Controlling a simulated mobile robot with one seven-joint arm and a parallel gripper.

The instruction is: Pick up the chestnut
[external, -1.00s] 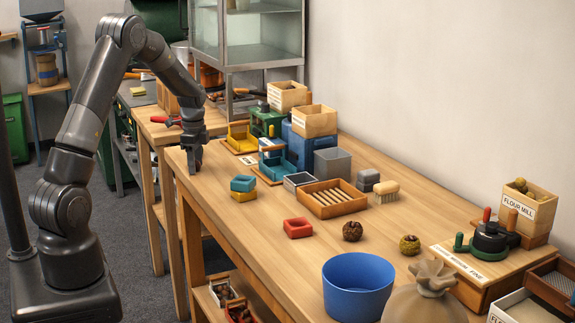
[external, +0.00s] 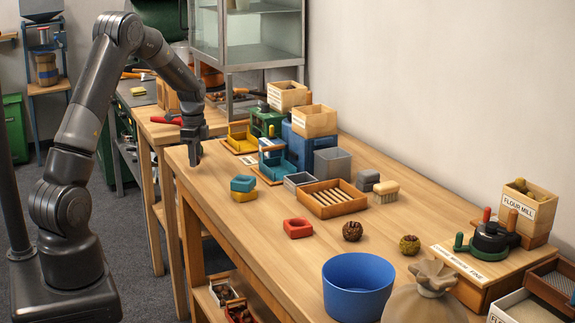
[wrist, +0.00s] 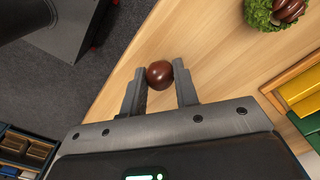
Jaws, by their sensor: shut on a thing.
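A glossy dark brown chestnut (wrist: 159,75) sits between the fingertips of my gripper (wrist: 160,84) in the wrist view. The fingers are shut on it, with the nut showing past their tips. In the external view my gripper (external: 195,158) points down over the far left part of the wooden table (external: 262,232), a little above its top. The chestnut is too small or hidden by the fingers there.
A green spiky husk with brown nuts (wrist: 278,12) lies at the wrist view's top right. Teal and yellow blocks (external: 243,188), a yellow tray (external: 241,138) and a slatted wooden tray (external: 333,212) stand nearby. A blue bucket (external: 357,292) is at the front.

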